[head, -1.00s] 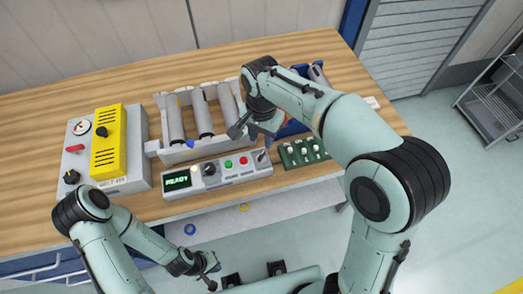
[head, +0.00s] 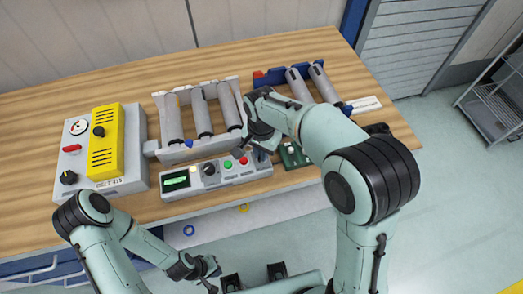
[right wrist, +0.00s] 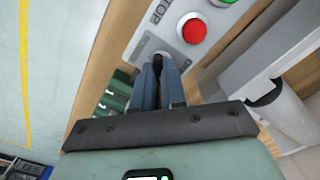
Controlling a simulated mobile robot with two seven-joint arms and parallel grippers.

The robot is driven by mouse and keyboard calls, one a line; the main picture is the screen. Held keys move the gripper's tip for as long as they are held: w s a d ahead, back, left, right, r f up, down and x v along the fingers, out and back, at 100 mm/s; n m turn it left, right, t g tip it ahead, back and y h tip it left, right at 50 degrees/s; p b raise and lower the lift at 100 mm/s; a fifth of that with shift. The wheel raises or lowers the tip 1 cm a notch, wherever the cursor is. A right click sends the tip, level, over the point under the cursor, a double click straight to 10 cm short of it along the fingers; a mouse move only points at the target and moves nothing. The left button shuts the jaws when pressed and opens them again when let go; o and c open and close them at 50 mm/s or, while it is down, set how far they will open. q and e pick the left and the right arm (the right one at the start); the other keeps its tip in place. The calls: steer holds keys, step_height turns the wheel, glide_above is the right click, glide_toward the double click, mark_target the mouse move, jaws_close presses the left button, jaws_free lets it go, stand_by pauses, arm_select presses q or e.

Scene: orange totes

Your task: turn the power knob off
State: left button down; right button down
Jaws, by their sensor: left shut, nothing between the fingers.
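The control panel (head: 238,175) has a lit green display (head: 176,181), a black knob (head: 211,169), and green and red buttons. Another dark knob (head: 68,177) is on the grey box (head: 125,185) at the left; neither visible label identifies the power knob. My right gripper (head: 250,150) is low over the panel's right end. My left gripper (head: 210,277) is shut and empty, in front of the bench.
A grey rack (head: 150,146) with several cylinders stands behind the panel. A blue holder (head: 262,82) with cylinders is at the back right. A green board (head: 293,155) lies right of the panel, partly behind my right arm. The back left bench is clear.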

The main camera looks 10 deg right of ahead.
arm_select(q)
steer(key=shift+r, duration=0.1)
arm_select(e)
steer(key=shift+n, duration=0.3)
steer(key=n, duration=0.3)
steer(key=shift+n+p, duration=0.3)
steer(key=shift+p, duration=0.05)
steer(key=n, duration=0.4)
steer(key=shift+n, duration=0.3)
steer(key=n+p, duration=0.1)
steer(key=n, duration=0.3)
arm_select(q)
steer(key=w+r, duration=0.2)
steer(key=shift+w+r, duration=0.1)
steer(key=shift+r, duration=0.3)
arm_select(e)
steer(key=n, duration=0.5)
arm_select(q)
steer(key=shift+p, duration=0.3)
arm_select(e)
steer(key=c, duration=1.2)
jaws_free()
steer(key=shift+r, duration=0.1)
